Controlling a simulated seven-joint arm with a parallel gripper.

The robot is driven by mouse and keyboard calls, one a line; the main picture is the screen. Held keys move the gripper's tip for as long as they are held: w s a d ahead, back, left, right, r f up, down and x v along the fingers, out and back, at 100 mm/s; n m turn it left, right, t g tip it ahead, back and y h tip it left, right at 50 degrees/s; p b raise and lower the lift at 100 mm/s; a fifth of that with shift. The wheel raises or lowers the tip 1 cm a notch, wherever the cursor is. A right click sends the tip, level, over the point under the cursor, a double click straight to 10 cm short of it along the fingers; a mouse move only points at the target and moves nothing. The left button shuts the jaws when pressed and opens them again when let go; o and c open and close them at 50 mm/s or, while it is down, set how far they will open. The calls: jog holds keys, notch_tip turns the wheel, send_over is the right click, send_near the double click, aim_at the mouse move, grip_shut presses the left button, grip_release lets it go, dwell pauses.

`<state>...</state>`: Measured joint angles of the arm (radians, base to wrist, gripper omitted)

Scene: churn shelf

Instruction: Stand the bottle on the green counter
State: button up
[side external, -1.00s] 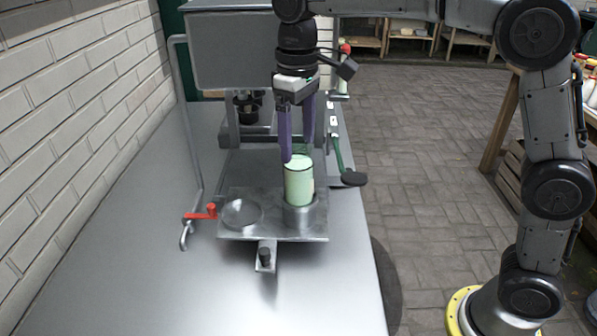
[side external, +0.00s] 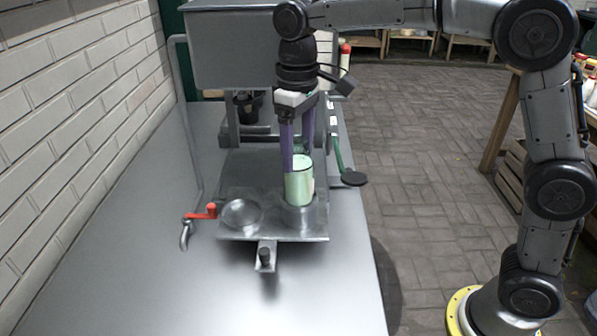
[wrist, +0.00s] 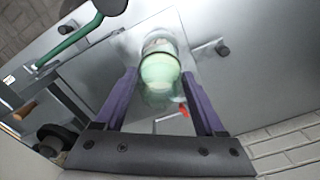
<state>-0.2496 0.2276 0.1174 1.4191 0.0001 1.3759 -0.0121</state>
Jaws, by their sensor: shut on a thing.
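The bottle (side external: 299,187) is clear glass with pale green contents. It stands upright in the right round holder of a metal plate (side external: 262,234) on the grey steel bench. My gripper (side external: 297,163) points down from above with its two purple fingers on the bottle's upper part. In the wrist view the bottle (wrist: 160,68) lies between the fingertips, and my gripper (wrist: 159,80) is shut on it. The bottle's base is hidden in the holder. I see no green counter in these views.
The left round holder (side external: 241,213) is empty. A red-handled tap (side external: 204,212) is to its left. A green lever with a black pad (side external: 353,178) is close on the right. A large grey metal box (side external: 232,47) stands behind. The front of the bench is clear.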

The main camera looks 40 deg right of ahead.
jog(key=shift+r, duration=0.1)
grip_shut()
jog(key=shift+r, duration=1.4)
jog(key=shift+r, duration=0.1)
jog(key=shift+r, duration=0.2)
notch_tip(320, 180, up, 4)
jog(key=shift+r, duration=0.15)
jog(key=shift+s+a+r, duration=0.15)
jog(key=shift+s+a, duration=0.2)
jog(key=shift+s, duration=0.05)
jog(key=s+a+n, duration=0.3)
jog(key=s, duration=0.5)
jog(key=s+a+n, duration=0.2)
jog(key=s+a, duration=0.1)
jog(key=s, duration=0.4)
notch_tip(320, 180, down, 16)
jog(key=shift+s+a, duration=0.15)
jog(key=shift+s, duration=0.2)
